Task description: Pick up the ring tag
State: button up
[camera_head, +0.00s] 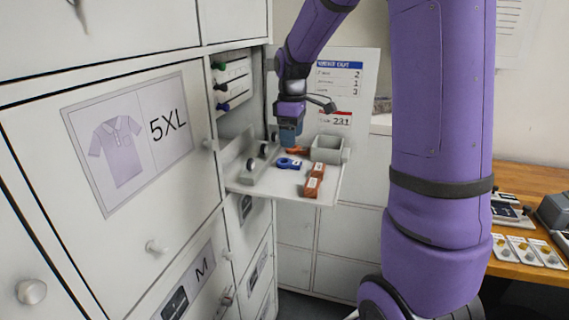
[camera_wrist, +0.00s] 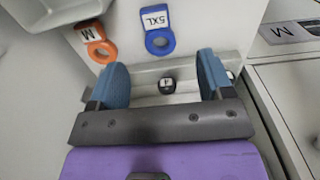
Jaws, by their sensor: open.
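Two ring tags lie on the pull-out shelf (camera_head: 285,187). One is blue (camera_head: 288,163) and reads 5XL in the wrist view (camera_wrist: 159,38). The other is orange (camera_head: 297,150) and reads M in the wrist view (camera_wrist: 98,46). My gripper (camera_head: 290,138) points down above the shelf, close to the tags. In the wrist view my gripper (camera_wrist: 161,62) has its two blue fingers wide apart with nothing held between them. The blue tag lies ahead of the gap between the fingers. The orange tag is further left, beyond the left finger.
A grey holder (camera_head: 255,165) with black round pieces runs along the shelf's left side. Brown boxes (camera_head: 313,184) and a grey open bin (camera_head: 328,150) stand on the right. Cabinet drawers (camera_head: 110,150) flank the left; a wooden table (camera_head: 530,235) is at right.

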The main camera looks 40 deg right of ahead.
aim_at(294, 162)
jog(key=shift+s+d+f, duration=0.1)
jog(key=shift+d+f, duration=0.1)
jog(key=shift+f, duration=1.75)
jog(key=shift+d+f, duration=0.15)
jog(key=shift+f, duration=1.8)
jog(key=shift+c, duration=0.2)
jog(key=c, duration=0.9)
